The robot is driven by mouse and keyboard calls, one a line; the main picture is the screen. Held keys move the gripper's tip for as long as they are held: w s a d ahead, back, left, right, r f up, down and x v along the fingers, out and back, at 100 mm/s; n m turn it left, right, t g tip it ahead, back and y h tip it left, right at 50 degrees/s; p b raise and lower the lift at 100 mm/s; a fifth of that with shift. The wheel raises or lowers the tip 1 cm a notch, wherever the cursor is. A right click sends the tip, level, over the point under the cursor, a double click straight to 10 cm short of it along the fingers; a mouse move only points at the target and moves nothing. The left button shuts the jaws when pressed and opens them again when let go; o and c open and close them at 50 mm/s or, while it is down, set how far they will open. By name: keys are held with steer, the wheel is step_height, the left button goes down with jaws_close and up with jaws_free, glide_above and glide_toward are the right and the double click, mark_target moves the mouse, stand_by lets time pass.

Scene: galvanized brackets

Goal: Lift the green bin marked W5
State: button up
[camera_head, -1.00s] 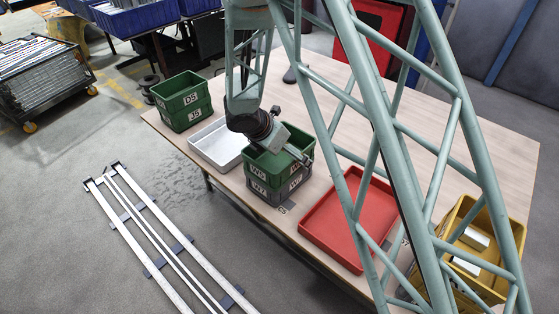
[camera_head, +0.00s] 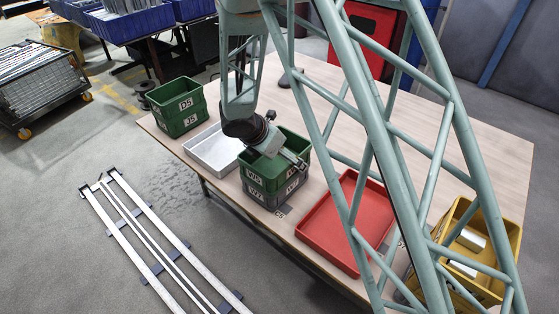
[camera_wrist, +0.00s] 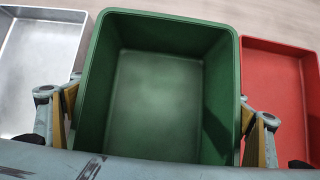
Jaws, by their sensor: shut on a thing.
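The green bin marked W5 (camera_head: 269,180) sits on a grey bin marked W7 (camera_head: 264,197) near the front edge of the table. In the wrist view the open, empty green bin (camera_wrist: 158,100) fills the middle. My gripper (camera_wrist: 157,115) is shut on it, with one finger against the left wall and the other against the right wall. In the head view my gripper (camera_head: 277,149) hangs over the bin from above and hides part of its rim. No clear gap shows between the green bin and the grey one.
A light grey tray (camera_head: 207,149) stands close left of the stack, and a red tray (camera_head: 346,224) lies to its right. Green bins D5 and J5 (camera_head: 181,109) are stacked at the table's left corner. A yellow bin (camera_head: 458,210) holds metal parts at the right.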

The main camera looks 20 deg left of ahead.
mark_target(262, 179)
steer(key=shift+r, duration=0.1)
steer(key=shift+r+p, duration=0.7)
steer(key=shift+r, duration=0.9)
steer(key=shift+s+a+r, duration=0.1)
steer(key=shift+s+r, duration=0.05)
steer(key=shift+s, duration=0.1)
steer(key=s+a, duration=0.1)
steer(key=s, duration=0.4)
steer(key=s+a+r, duration=0.1)
steer(key=s, duration=0.9)
steer(key=shift+s+a+r+p, duration=0.1)
steer(key=shift+a+r+p, duration=0.05)
steer(key=shift+a+p, duration=0.25)
